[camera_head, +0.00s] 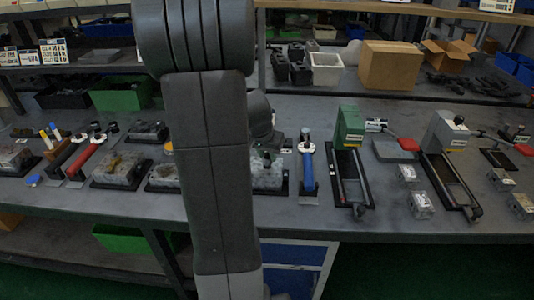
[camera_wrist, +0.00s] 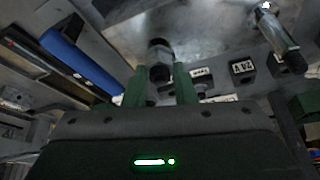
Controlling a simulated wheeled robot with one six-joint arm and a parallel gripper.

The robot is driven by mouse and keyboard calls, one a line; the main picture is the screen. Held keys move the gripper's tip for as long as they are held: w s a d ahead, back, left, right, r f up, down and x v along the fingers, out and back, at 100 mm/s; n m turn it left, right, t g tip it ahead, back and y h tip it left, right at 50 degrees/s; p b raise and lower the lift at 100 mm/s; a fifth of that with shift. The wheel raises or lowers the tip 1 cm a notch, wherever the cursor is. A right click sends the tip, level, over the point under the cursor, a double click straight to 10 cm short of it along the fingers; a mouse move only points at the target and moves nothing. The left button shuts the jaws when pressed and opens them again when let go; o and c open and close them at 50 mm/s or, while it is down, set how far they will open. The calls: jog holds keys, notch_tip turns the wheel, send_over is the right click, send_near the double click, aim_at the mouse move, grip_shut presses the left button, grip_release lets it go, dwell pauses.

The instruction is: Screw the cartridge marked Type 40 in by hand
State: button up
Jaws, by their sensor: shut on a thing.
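My gripper (camera_wrist: 160,80) shows in the wrist view as two green fingers. It is shut on a dark cartridge with a hex collar (camera_wrist: 159,50). The cartridge's upper end is at a grey metal valve block (camera_wrist: 190,22); I cannot tell how deep it sits in it. A label reading "Type" (camera_wrist: 202,72) is beside the fingers, but its number is not legible. A second, silvery cartridge (camera_wrist: 279,36) sticks out of the block at the right. In the head view the valve block (camera_head: 268,176) is partly hidden behind my arm, and the fingers are not clearly visible.
A blue-handled tool (camera_head: 308,172) stands right of the block; it also shows in the wrist view (camera_wrist: 75,60). Further right are a green-headed fixture (camera_head: 350,127) and a grey-headed fixture (camera_head: 446,132). Red tool (camera_head: 88,157) and more blocks (camera_head: 122,168) lie left.

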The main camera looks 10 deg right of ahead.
jog(key=shift+f+b, duration=0.65)
jog(key=shift+f, duration=0.05)
jog(key=shift+m, duration=0.3)
jog(key=m+g, duration=0.1)
jog(key=m, duration=0.1)
jog(key=m+h, duration=0.1)
jog(key=m, duration=0.2)
jog(key=shift+m+g, duration=0.3)
jog(key=shift+g, duration=0.1)
jog(key=m+g, duration=0.1)
jog(key=m, duration=0.1)
jog(key=m+g, duration=0.1)
jog(key=m, duration=0.2)
jog(key=shift+w+h, duration=0.1)
jog(key=shift+h, duration=0.3)
jog(key=m+g, duration=0.1)
jog(key=m, duration=0.4)
jog(key=shift+g+y, duration=0.3)
jog(key=shift+g, duration=0.1)
jog(key=m, duration=0.3)
jog(key=m+g+y, duration=0.1)
jog(key=m, duration=0.1)
jog(key=shift+m+g, duration=0.3)
jog(key=shift+m, duration=0.1)
jog(key=o, duration=0.7)
jog(key=shift+o, duration=0.2)
